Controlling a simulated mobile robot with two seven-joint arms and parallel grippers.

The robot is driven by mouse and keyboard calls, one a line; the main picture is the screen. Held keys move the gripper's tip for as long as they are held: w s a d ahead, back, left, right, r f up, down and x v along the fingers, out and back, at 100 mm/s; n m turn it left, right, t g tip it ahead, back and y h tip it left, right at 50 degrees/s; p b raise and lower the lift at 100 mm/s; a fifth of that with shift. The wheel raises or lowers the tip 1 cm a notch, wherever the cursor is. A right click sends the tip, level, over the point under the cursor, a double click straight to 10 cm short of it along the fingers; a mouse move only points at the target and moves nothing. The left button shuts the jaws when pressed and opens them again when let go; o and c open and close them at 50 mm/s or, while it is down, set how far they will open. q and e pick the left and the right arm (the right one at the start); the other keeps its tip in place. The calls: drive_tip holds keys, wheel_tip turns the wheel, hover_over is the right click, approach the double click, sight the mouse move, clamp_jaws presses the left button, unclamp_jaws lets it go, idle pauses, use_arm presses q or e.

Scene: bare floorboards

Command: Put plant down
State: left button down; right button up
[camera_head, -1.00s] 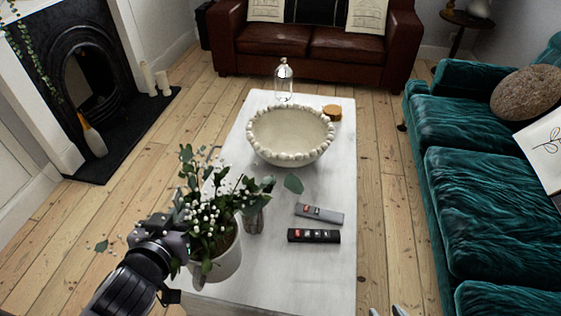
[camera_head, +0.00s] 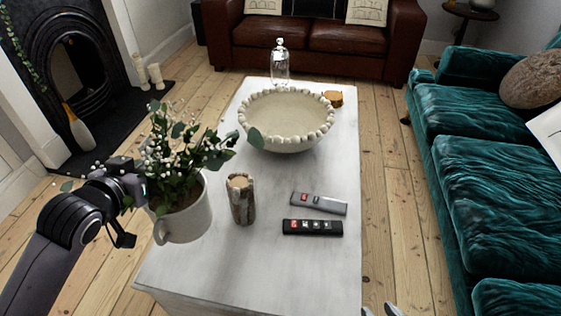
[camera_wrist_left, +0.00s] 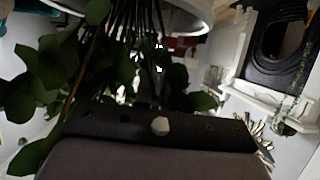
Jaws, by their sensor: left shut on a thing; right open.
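The plant (camera_head: 178,150), green leaves with small white flowers, stands in a white mug-like pot (camera_head: 187,218) with a handle. It is at the left edge of the white table (camera_head: 262,268) in the head view. My left gripper (camera_head: 140,185) is shut on the plant at the pot's left side; its fingertips are partly hidden by leaves. I cannot tell whether the pot's base touches the table. In the left wrist view, leaves and stems (camera_wrist_left: 95,50) fill much of the picture, with the pot's pale rim above. My right gripper (camera_head: 380,309) shows only its open fingertips at the bottom edge.
On the table stand a wooden candle-like holder (camera_head: 241,200) just right of the pot, two remotes (camera_head: 312,227), a beaded bowl (camera_head: 287,118), a glass bottle (camera_head: 280,65) and a small round wooden box (camera_head: 334,98). The near table end is clear. A teal sofa (camera_head: 470,150) is at right.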

use_arm(q)
drive_tip(key=shift+w+a+f+b, duration=0.1)
drive_tip(key=shift+w+a+b, duration=0.3)
drive_tip(key=shift+w+b, duration=0.25)
drive_tip(key=shift+w+a+b, duration=0.1)
drive_tip(key=shift+a+b, duration=0.1)
drive_tip(key=shift+b, duration=0.2)
use_arm(e)
drive_tip(key=shift+w+f, duration=0.25)
drive_tip(key=shift+f, duration=0.9)
use_arm(q)
drive_tip(key=shift+h, duration=0.4)
use_arm(e)
wheel_tip(320, 180, down, 6)
drive_tip(key=b, duration=0.6)
drive_tip(key=shift+a, duration=0.1)
use_arm(q)
wheel_tip(320, 180, down, 20)
use_arm(e)
drive_tip(key=shift+s, duration=0.1)
use_arm(q)
drive_tip(key=c, duration=1.2)
unclamp_jaws()
drive_tip(key=shift+f, duration=0.2)
